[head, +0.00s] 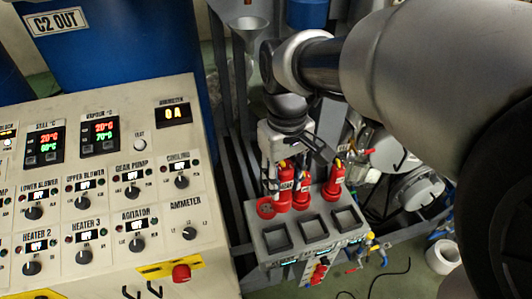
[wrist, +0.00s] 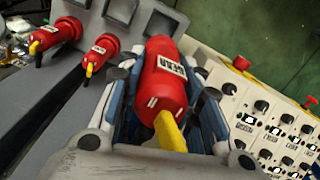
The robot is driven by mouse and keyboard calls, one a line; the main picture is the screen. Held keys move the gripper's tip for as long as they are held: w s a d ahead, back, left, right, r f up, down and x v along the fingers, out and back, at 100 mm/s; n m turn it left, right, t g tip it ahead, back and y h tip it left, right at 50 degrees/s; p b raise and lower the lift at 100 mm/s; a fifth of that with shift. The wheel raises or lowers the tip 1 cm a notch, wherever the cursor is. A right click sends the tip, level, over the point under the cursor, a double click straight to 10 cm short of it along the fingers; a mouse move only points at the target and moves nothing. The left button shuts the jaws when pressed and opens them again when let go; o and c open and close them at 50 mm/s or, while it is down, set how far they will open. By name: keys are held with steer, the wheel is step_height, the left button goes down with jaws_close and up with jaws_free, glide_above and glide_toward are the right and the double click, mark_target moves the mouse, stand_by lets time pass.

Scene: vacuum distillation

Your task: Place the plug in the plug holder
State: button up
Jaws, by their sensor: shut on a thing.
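My gripper (wrist: 165,105) is shut on a red plug with a white label and a yellow cable end (wrist: 163,78). In the head view this plug (head: 285,188) hangs below my gripper (head: 280,165), over the left part of the grey plug holder (head: 293,254). Whether its lower end touches the holder cannot be told. Two other red plugs stand in the holder's back row, one in the middle (head: 303,192) and one at the right (head: 335,182). A round red socket (head: 265,208) shows empty at the back left.
Several square dark recesses (head: 277,238) line the holder's front. A control panel (head: 110,180) with knobs and displays stands to the left, with a red emergency button (head: 181,273) near its front edge. Metal frame and pipes stand behind. A black cable (head: 375,285) lies on the floor.

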steer(key=shift+w+r, duration=0.1)
steer(key=shift+w, duration=0.15)
steer(key=shift+s+a+f+b, duration=0.15)
steer(key=shift+f+b, duration=0.4)
steer(key=shift+f, duration=4.3)
steer(key=shift+s+d+f+b, duration=0.1)
steer(key=shift+f+b, duration=0.45)
steer(key=shift+f, duration=4.3)
steer(key=shift+f, duration=0.2)
steer(key=o, duration=1.3)
steer(key=shift+c, duration=0.2)
